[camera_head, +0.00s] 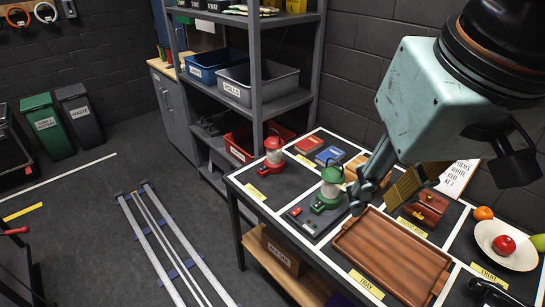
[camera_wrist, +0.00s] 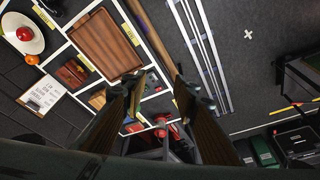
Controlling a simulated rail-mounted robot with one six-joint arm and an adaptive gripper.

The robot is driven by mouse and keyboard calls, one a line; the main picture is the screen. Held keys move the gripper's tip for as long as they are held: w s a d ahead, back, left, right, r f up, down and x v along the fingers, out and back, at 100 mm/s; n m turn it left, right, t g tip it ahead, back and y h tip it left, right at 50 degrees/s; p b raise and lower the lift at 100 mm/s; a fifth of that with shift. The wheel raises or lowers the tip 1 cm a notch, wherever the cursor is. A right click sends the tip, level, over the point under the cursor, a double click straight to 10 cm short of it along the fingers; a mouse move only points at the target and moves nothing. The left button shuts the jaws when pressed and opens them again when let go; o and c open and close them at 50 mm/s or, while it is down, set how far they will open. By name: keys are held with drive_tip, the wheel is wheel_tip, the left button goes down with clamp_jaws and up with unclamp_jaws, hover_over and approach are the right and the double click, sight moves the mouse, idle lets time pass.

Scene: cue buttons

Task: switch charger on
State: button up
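A dark flat unit (camera_head: 304,221) with a red part and small light buttons lies in a white-outlined section of the table; I take it for the charger. A green lantern (camera_head: 331,181) stands upright at its back right. Whether the charger is on is too small to tell. My gripper (camera_head: 362,190) is above the table, just right of the green lantern in the head view; I cannot tell if they touch. In the wrist view its two fingers (camera_wrist: 163,85) are wide apart with nothing held between them.
A wooden tray (camera_head: 388,256) lies right of the charger. A brown case (camera_head: 427,209) and a plate of fruit (camera_head: 507,246) are further right. Shelves (camera_head: 258,75) stand behind.

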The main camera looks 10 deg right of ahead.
drive_tip(key=w+f+m+g, duration=0.1)
drive_tip(key=w+f+m, duration=0.2)
drive_tip(key=w, duration=0.9)
drive_tip(key=m+g+p, duration=0.1)
drive_tip(key=m+g, duration=0.2)
drive_tip(key=m, duration=0.5)
hover_over(293, 213)
wheel_tip(293, 213, down, 28)
drive_tip(key=shift+d+r, duration=0.1)
drive_tip(key=shift+r, duration=0.05)
drive_tip(key=shift+f+b, duration=0.55)
drive_tip(key=shift+f, duration=6.35)
drive_tip(key=shift+c, duration=0.6)
drive_tip(key=c, duration=0.7)
